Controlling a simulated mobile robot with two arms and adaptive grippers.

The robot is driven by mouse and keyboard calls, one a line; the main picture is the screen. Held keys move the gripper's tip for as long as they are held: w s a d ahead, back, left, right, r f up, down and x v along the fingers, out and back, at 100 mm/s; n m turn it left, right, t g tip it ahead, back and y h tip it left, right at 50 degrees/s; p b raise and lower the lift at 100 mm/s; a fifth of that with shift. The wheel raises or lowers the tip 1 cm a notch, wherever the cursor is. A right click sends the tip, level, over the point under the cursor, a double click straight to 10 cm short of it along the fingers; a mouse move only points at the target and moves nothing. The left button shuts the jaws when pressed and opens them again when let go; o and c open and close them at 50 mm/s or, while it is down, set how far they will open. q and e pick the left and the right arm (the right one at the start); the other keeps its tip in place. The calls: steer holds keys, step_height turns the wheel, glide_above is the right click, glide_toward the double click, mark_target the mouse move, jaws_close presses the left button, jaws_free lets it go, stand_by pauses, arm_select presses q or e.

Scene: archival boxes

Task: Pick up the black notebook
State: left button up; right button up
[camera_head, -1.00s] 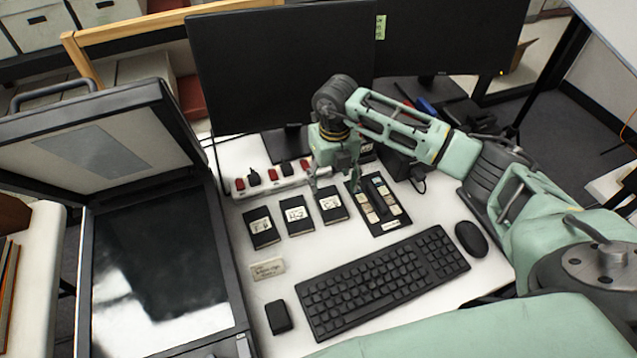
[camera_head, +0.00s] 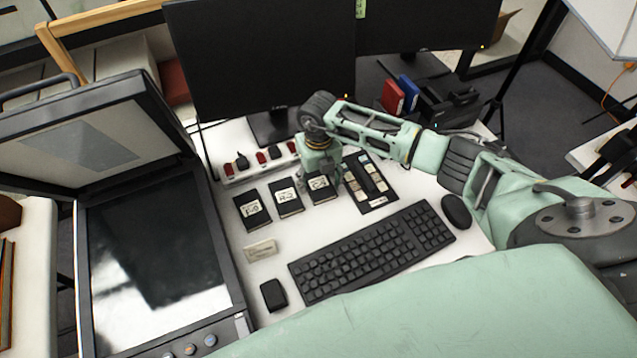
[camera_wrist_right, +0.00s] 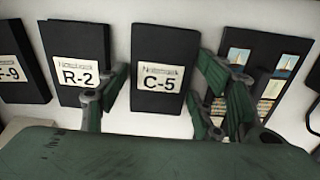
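Three black notebooks with white labels lie in a row on the white desk. In the right wrist view their labels end in "-9" (camera_wrist_right: 22,62), "R-2" (camera_wrist_right: 76,48) and "C-5" (camera_wrist_right: 160,48). The head view shows them too, with the C-5 notebook (camera_head: 324,194) rightmost, beside R-2 (camera_head: 287,205) and the leftmost one (camera_head: 252,211). My right gripper (camera_wrist_right: 163,98) is open, its fingers to either side of the C-5 notebook. In the head view the right gripper (camera_head: 319,177) is low over its far end; contact is unclear. My left gripper is not in view.
A dark photo panel (camera_head: 351,198) lies close right of C-5. A keyboard (camera_head: 370,250), mouse (camera_head: 456,211) and small black box (camera_head: 273,294) are nearer. A power strip (camera_head: 232,176) and monitors (camera_head: 262,60) stand behind. An open scanner (camera_head: 150,260) is left.

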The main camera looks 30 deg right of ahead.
steer(key=c, duration=0.8)
steer(key=shift+r, duration=0.15)
